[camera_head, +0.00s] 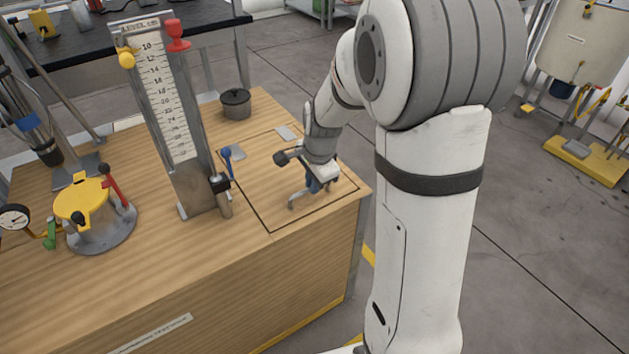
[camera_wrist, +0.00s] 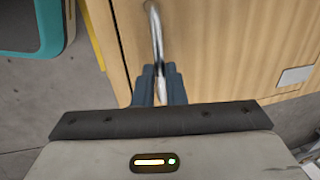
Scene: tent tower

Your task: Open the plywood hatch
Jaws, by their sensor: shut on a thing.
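The plywood hatch (camera_head: 262,198) is a panel outlined by a dark seam in the right end of the wooden bench top. It looks flat and level with the surface around it. A metal bar handle (camera_head: 293,203) stands near its front edge; it also shows in the wrist view (camera_wrist: 156,35), running away from my fingers. My gripper (camera_head: 313,187) is over the front part of the hatch, with its blue-grey fingers (camera_wrist: 159,88) closed on the handle. My wrist hides part of the handle and hatch in the head view.
Grey plates (camera_head: 286,132) lie along the hatch's back edge, and a blue-topped lever (camera_head: 228,158) stands at its left. A tall scale post (camera_head: 170,110), a dark lidded pot (camera_head: 236,103) and a yellow-topped fixture (camera_head: 84,203) stand on the bench. Open floor (camera_head: 540,250) lies to the right.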

